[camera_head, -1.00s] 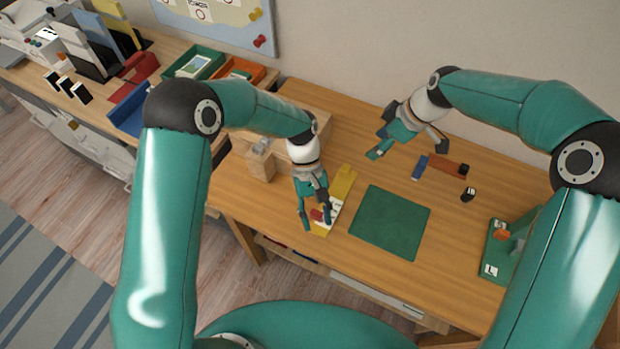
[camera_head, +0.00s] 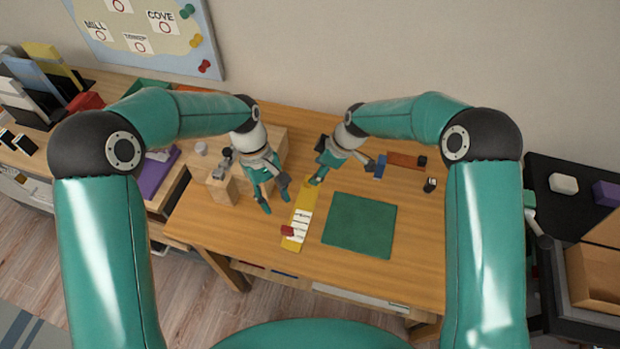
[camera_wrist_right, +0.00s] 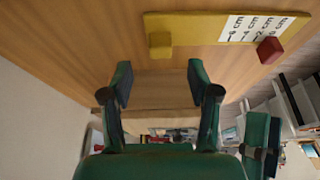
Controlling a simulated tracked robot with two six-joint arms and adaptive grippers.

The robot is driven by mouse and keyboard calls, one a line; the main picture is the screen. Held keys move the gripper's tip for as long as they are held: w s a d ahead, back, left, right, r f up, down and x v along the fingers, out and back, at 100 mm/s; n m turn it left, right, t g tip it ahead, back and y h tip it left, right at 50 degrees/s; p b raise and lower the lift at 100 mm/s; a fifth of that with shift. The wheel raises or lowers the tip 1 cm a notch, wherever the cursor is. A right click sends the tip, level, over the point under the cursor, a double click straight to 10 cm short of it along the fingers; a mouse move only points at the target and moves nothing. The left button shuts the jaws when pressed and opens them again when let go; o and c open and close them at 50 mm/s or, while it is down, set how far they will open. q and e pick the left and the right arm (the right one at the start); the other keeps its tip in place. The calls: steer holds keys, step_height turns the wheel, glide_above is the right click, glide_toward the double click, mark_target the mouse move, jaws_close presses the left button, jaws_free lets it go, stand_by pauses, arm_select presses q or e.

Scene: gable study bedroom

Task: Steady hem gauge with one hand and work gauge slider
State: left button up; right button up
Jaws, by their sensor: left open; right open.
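The hem gauge is a yellow strip (camera_head: 293,243) with a white printed scale, lying on the wooden table. Its red slider (camera_head: 288,231) sits near the end closer to me; the slider also shows in the right wrist view (camera_wrist_right: 269,50). A raised yellow block (camera_wrist_right: 160,45) is at the gauge's other end. My left gripper (camera_head: 274,200) is open and empty, above the table left of the gauge. My right gripper (camera_head: 345,175) is open near the gauge's far end. In the right wrist view its fingertips (camera_wrist_right: 158,82) are apart, with the yellow block just beyond the gap, untouched.
A green mat (camera_head: 360,225) lies right of the gauge. Wooden blocks (camera_head: 221,190) stand left of my left gripper. A blue and brown piece (camera_head: 404,160) and a small black item (camera_head: 430,185) lie at the back right.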

steer(key=x, duration=0.6)
steer(key=shift+a+f, duration=0.15)
steer(key=shift+f, duration=0.05)
jaws_close()
steer(key=shift+s, duration=0.1)
steer(key=shift+s+f, duration=0.15)
stand_by(0.6)
